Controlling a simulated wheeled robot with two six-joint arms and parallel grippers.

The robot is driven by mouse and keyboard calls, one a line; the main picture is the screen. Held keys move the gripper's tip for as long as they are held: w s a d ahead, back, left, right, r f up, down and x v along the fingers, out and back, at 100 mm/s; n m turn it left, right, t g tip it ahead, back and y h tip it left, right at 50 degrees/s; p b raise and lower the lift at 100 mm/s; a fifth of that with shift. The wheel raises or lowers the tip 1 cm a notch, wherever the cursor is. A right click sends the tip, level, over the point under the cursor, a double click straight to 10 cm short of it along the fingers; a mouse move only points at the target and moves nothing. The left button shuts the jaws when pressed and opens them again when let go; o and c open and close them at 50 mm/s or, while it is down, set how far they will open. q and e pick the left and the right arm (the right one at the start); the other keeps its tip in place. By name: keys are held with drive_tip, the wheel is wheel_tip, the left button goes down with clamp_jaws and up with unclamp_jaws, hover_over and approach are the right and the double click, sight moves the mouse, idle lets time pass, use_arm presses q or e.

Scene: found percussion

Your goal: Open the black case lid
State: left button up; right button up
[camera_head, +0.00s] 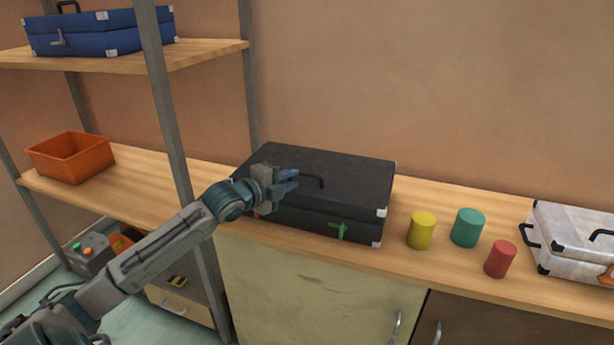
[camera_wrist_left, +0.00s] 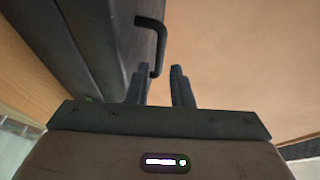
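The black case (camera_head: 345,175) lies on the wooden counter with its lid down. A thin black handle (camera_head: 321,182) stands up from the lid, and it also shows in the left wrist view (camera_wrist_left: 151,22). A green latch (camera_head: 340,231) is on the case's front. My left gripper (camera_head: 296,181) is just left of the handle, above the lid. In the left wrist view its two fingers (camera_wrist_left: 160,82) are apart, with the handle's near end close to their tips; I cannot tell whether they touch it. My right gripper is not in view.
Yellow (camera_head: 421,230), teal (camera_head: 467,228) and red (camera_head: 500,259) cylinders stand right of the case. A white case (camera_head: 570,240) is at the far right. A shelf post (camera_head: 165,100) rises left of the case. An orange bin (camera_head: 70,157) and blue case (camera_head: 90,33) are left.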

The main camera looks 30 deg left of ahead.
sight(305, 175)
use_arm(q)
drive_tip(key=shift+x, duration=3.3)
drive_tip(key=shift+d, duration=0.1)
clamp_jaws()
